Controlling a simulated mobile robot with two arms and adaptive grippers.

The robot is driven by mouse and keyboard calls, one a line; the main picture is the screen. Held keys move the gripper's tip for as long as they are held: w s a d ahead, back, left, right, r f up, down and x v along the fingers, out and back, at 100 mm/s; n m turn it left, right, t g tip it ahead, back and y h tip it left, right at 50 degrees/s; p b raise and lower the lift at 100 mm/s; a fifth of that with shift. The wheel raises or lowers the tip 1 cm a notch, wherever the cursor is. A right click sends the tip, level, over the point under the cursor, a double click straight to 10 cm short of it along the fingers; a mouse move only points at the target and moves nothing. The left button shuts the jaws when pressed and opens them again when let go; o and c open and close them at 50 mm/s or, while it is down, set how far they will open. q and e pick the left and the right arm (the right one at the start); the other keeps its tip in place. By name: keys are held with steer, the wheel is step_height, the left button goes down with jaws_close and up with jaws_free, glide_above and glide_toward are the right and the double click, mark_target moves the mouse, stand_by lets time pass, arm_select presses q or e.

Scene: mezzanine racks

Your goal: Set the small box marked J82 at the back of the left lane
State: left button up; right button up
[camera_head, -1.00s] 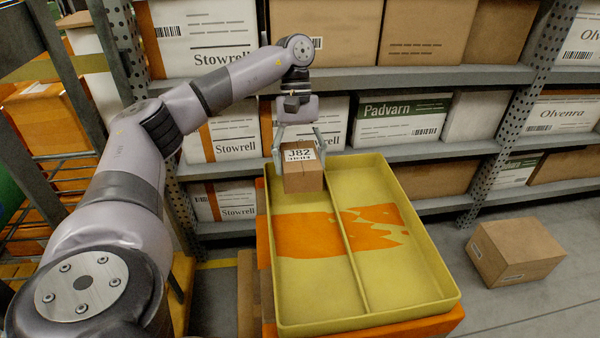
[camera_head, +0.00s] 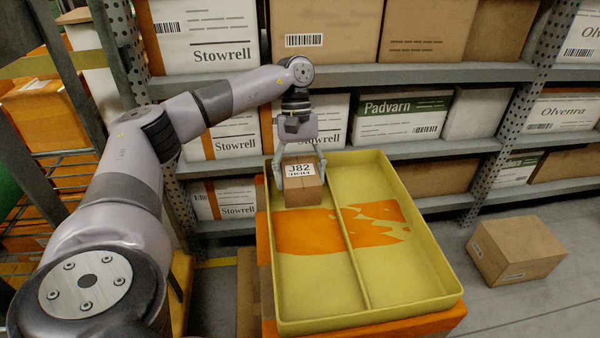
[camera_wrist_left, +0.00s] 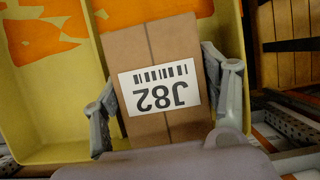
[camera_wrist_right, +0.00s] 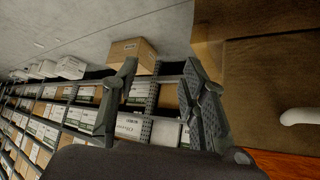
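The small brown box marked J82 (camera_head: 302,187) is at the back of the left lane (camera_head: 315,265) of the yellow tray. Its white label also shows in the left wrist view (camera_wrist_left: 160,88). My left gripper (camera_head: 301,175) comes down from above, with one finger against each side of the box; it is shut on it. I cannot tell whether the underside of the box touches the tray floor. The right lane (camera_head: 400,275) is empty. My right gripper (camera_wrist_right: 160,65) shows only in the right wrist view, with fingers apart and nothing between them.
A low divider (camera_head: 352,250) separates the two lanes. Racks with several cartons stand right behind the tray, including a Padvarn carton (camera_head: 400,118). A loose brown box (camera_head: 516,250) lies on the floor to the right. The front of the left lane is clear.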

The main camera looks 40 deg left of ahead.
mark_target(301, 170)
arm_select(q)
steer(key=o, duration=0.4)
steer(key=shift+c, duration=0.2)
steer(key=shift+r, duration=0.1)
steer(key=p+v, duration=0.2)
steer(key=v, duration=0.4)
steer(key=shift+r, duration=0.2)
steer(key=shift+p+v, duration=0.4)
steer(key=shift+v, duration=0.75)
steer(key=shift+p+v, duration=0.75)
steer(key=shift+v, duration=0.3)
arm_select(e)
steer(key=s+d+g+h, duration=0.1)
steer(key=s+d+g, duration=0.25)
steer(key=s, duration=0.45)
arm_select(q)
steer(key=shift+w+a+r, duration=0.1)
steer(key=shift+w+r, duration=0.05)
steer(key=shift+r, duration=0.25)
steer(key=shift+a+r+p, duration=0.1)
steer(key=shift+r+p, duration=0.05)
steer(key=shift+p, duration=0.2)
arm_select(e)
steer(key=shift+g, duration=0.65)
steer(key=shift+a+x, duration=0.2)
steer(key=shift+x, duration=0.75)
steer(key=shift+a+x, duration=0.2)
steer(key=shift+x, duration=0.75)
steer(key=shift+a+x, duration=0.2)
steer(key=shift+x, duration=0.75)
